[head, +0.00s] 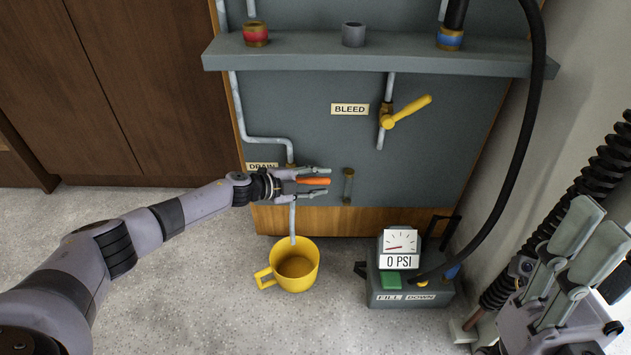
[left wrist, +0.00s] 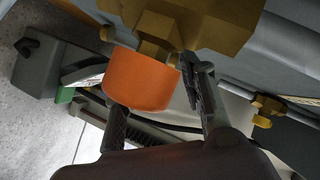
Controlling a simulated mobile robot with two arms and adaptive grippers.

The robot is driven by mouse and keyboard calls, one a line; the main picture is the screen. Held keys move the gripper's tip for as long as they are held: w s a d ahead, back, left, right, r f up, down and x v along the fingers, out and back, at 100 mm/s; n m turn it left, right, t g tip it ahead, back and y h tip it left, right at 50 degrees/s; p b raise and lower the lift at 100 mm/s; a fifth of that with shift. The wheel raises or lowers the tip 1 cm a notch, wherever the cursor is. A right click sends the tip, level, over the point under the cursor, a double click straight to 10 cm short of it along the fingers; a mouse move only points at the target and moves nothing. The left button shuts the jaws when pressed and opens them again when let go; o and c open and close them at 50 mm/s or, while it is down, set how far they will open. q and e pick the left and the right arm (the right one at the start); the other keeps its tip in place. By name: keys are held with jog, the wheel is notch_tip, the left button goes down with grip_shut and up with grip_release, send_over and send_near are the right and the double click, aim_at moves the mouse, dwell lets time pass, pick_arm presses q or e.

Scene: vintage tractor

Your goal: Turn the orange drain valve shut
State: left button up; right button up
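The orange drain valve handle (head: 313,181) sticks out to the right, below the DRAIN label (head: 262,167), on the pipe at the lower left of the grey panel. My left gripper (head: 318,181) has one finger above the handle and one below, with small gaps showing, so it looks open around it. In the left wrist view the orange handle (left wrist: 142,80) is large, beside a brass fitting (left wrist: 200,22), with my left fingers (left wrist: 160,108) on either side. The valve body is mostly hidden by the gripper in the head view. My right gripper (head: 588,232) is open and empty at the right.
A yellow mug (head: 308,277) stands under the drain pipe (head: 293,220). A pump box (head: 400,300) with a gauge reading 0 PSI stands to its right. A yellow bleed handle (head: 412,108) and a grey shelf (head: 300,54) are above. A black hose (head: 530,110) hangs at the right.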

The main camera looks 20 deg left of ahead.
pick_arm(q)
jog(key=v, duration=1.2)
jog(key=shift+f, duration=0.1)
